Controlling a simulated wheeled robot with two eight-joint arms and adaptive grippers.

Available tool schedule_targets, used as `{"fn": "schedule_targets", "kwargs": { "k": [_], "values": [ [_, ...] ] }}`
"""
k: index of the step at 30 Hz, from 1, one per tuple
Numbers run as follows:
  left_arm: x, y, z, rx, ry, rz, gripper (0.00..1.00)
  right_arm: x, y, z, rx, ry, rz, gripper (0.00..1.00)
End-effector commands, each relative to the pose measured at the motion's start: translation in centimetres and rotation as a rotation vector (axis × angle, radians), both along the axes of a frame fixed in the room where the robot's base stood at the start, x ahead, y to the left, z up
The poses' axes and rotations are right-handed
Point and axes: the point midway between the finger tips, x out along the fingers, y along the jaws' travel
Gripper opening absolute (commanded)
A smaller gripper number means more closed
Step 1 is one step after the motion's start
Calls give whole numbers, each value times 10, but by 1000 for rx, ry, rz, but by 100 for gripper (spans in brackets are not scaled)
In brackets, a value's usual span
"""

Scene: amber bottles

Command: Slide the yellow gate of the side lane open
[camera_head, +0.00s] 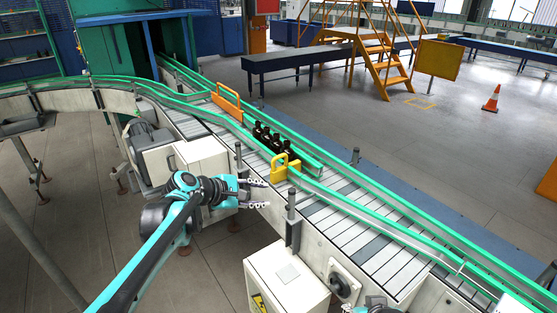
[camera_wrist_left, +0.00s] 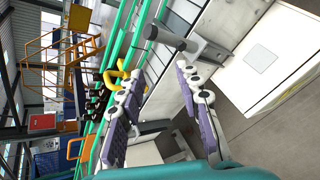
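The yellow gate (camera_head: 285,168), a small plate with a looped handle, stands at the near green rail of the conveyor. Several dark amber bottles (camera_head: 268,138) stand in a row just behind it. My left gripper (camera_head: 267,194) is open and empty, to the near left of the gate and apart from it. In the left wrist view the gate's yellow handle (camera_wrist_left: 112,80) shows partly behind one finger of my open left gripper (camera_wrist_left: 158,72). A dark part at the bottom edge of the head view looks like my right gripper (camera_head: 375,303), mostly cut off.
An orange gate (camera_head: 227,100) stands farther up the conveyor (camera_head: 350,228). A grey post (camera_head: 291,218) rises close to my left gripper. A white control box (camera_head: 285,280) stands below it. Green rails line the belt.

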Motion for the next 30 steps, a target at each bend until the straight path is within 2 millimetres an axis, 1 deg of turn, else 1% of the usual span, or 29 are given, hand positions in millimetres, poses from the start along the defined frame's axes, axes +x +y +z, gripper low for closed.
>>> {"fn": "schedule_targets", "kwargs": {
  "k": [1, 6, 9, 12, 15, 20, 23, 30],
  "values": [
    [27, -2, -1, -111, 47, 40, 34, 0, 0, -3, 0, 0, 0, 34],
    [102, -5, -4, -511, 232, 152, 34, 0, 0, -7, 0, 0, 0, 34],
    [136, -1, -10, -721, 342, 188, 34, 0, 0, -9, 0, 0, 0, 34],
    [160, 5, -16, -886, 433, 207, 34, 0, 0, -11, 0, 0, 0, 34],
    [174, 9, -21, -995, 498, 213, 34, 0, 0, -12, 0, 0, 0, 34],
    [184, 9, -24, -1064, 541, 213, 34, 0, 0, -13, 0, 0, 0, 34],
    [191, 0, -25, -1067, 544, 212, 34, 0, 0, -17, 0, 0, 0, 34],
    [214, -34, -25, -1064, 542, 212, 34, 0, 0, -27, 0, 0, 0, 34]
  ]
}}
